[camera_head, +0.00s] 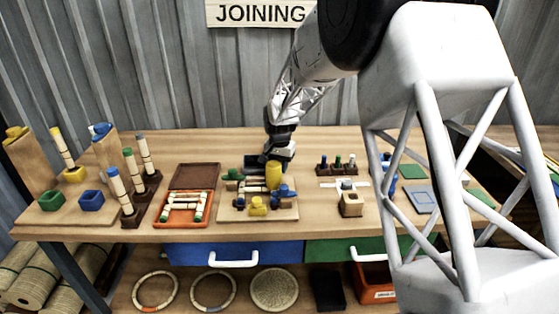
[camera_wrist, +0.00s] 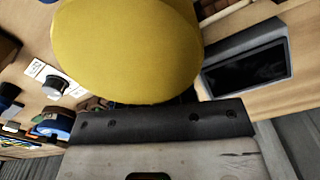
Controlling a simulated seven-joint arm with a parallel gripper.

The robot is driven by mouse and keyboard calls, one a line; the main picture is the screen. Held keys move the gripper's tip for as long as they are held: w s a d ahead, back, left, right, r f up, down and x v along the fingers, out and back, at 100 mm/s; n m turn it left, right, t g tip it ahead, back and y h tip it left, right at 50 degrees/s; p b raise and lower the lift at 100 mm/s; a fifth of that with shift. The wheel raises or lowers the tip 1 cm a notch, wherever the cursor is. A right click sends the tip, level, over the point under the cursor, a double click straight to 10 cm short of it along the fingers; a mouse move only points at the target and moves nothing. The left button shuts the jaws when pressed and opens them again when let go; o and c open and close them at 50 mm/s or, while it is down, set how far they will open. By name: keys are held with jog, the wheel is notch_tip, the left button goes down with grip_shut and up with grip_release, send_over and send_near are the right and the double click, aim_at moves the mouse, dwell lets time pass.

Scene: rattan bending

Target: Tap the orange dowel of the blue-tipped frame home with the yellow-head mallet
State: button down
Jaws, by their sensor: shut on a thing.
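My gripper (camera_head: 277,158) is shut on the mallet, whose yellow head (camera_head: 273,174) hangs upright just below the jaws, over the wooden jig board (camera_head: 290,213). In the wrist view the yellow head (camera_wrist: 130,45) fills the upper middle, right in front of the dark jaw edge; the grip itself is hidden. On the board are blue blocks (camera_head: 286,191), a yellow block (camera_head: 258,207) and pale rods (camera_head: 252,189), partly behind the mallet. I cannot make out the orange dowel or the frame's blue tips, nor whether the mallet touches anything.
Left of the board, an orange tray (camera_head: 163,221) holds a pale frame with green tips. Racks of upright rods (camera_head: 152,178) stand further left. A wooden block (camera_head: 351,205) and a dark rack of small pegs (camera_head: 336,169) stand at right. The front bench strip is clear.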

jog(key=shift+r, duration=0.2)
jog(key=shift+r, duration=1.7)
jog(key=shift+f, duration=0.4)
notch_tip(320, 180, down, 3)
jog(key=shift+f, duration=0.15)
jog(key=shift+r, duration=1.85)
jog(key=shift+r, duration=0.1)
jog(key=shift+r, duration=2.4)
